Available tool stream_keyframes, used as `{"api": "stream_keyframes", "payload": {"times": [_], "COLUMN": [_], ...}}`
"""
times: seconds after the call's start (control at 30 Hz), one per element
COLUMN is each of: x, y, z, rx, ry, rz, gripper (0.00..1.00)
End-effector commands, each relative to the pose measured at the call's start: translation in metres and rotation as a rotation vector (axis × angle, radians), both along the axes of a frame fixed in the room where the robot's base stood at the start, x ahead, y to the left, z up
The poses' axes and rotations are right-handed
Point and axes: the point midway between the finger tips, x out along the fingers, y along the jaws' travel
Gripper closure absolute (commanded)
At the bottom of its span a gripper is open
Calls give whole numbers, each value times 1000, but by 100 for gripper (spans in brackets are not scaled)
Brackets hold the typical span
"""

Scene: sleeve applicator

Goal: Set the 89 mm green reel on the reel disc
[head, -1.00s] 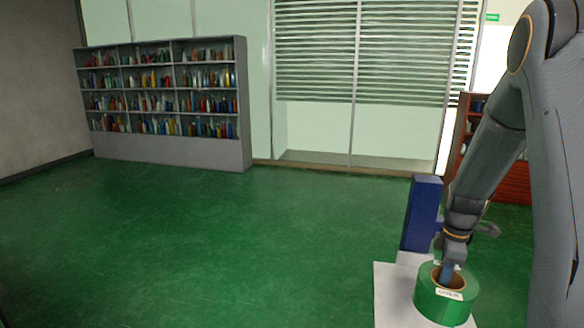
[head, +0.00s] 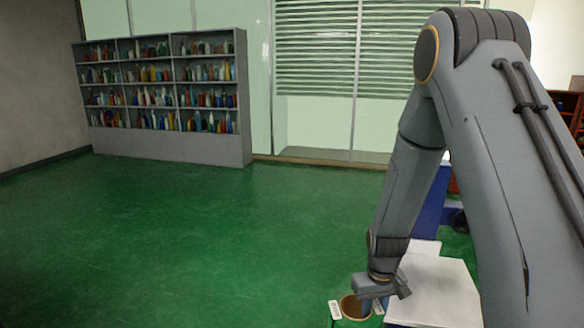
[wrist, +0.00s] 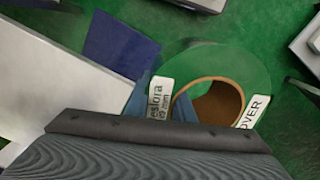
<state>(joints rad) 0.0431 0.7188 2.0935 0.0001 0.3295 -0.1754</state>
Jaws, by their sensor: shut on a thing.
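My gripper (wrist: 160,106) is shut on the reel's wall, one blue finger inside the core and one outside. In the head view, the reel (head: 346,321) is at the bottom edge, partly cut off, and my gripper (head: 372,304) points down into it. The reel is held left of a white-topped stand. I cannot make out the reel disc for certain in either view.
The white top (head: 440,285) stands beside the reel, with a dark blue upright (head: 432,205) behind it. The blue part also shows in the wrist view (wrist: 115,45). A grey-framed object (wrist: 305,42) is at upper right there.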

Motion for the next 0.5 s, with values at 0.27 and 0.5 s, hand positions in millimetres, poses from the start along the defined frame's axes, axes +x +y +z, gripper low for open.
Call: {"api": "stream_keyframes", "payload": {"times": [0.27,0.5], "x": [-8,-9], "y": [21,22], "z": [-16,-17], "rx": [0,0], "ry": [-1,-2], "rz": [-122,-134], "gripper": [100,100]}}
